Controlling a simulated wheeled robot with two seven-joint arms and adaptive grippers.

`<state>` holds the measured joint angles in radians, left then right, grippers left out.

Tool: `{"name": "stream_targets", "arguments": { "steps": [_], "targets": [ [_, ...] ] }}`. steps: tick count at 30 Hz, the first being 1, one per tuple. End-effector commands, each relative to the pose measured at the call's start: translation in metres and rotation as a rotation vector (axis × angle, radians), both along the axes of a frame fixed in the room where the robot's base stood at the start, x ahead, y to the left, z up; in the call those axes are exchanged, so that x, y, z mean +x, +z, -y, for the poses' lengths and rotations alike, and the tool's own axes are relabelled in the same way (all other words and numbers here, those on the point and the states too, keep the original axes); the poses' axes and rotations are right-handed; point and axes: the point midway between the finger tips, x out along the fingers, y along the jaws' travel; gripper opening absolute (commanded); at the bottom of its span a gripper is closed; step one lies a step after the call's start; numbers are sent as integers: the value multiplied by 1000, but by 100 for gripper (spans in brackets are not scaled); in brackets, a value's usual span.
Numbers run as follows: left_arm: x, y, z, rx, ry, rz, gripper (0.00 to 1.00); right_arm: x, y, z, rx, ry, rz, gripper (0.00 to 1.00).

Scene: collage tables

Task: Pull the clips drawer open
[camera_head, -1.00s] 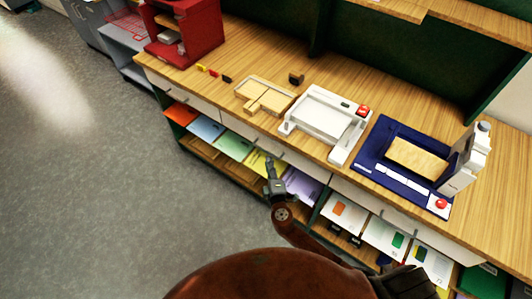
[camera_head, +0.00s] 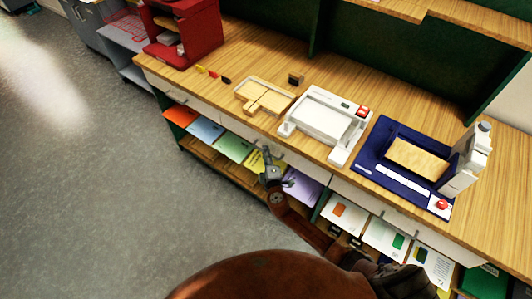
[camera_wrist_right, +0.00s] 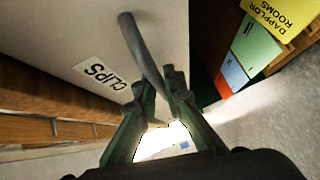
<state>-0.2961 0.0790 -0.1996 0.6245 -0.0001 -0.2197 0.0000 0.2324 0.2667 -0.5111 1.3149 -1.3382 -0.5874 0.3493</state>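The clips drawer has a pale front (camera_wrist_right: 105,40) with a "CLIPS" label (camera_wrist_right: 97,72) in the right wrist view. In the head view its front (camera_head: 238,124) is under the tabletop and looks flush with the cabinet. A grey bar handle (camera_wrist_right: 140,48) crosses that front. My right gripper (camera_wrist_right: 160,85) has its fingers close together on both sides of the handle's near part, and looks shut on it. In the head view the right gripper (camera_head: 267,157) is at the handle, its arm coming from below. My left gripper is not in view.
Open shelves below hold coloured paper, including yellow (camera_head: 258,162) and purple (camera_head: 301,186) stacks. A white machine (camera_head: 322,118), a blue-based machine (camera_head: 375,160) and a wooden tray (camera_head: 250,88) stand on the tabletop. The grey floor (camera_head: 110,190) in front is clear.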

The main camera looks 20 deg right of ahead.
Motion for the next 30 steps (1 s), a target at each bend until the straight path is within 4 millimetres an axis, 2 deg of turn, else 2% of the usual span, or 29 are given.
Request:
{"name": "stream_targets", "arguments": {
  "steps": [3, 22, 26, 30],
  "targets": [
    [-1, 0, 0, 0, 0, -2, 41, 0, 0, 0, 0, 0, 0, 0],
    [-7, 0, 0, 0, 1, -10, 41, -1, -1, -1, 0, 0, -1, 0],
    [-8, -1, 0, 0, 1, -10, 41, -5, -1, -6, 0, 0, -1, 0],
    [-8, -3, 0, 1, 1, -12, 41, -17, -2, -21, 2, 1, -3, 0]
  ]
}}
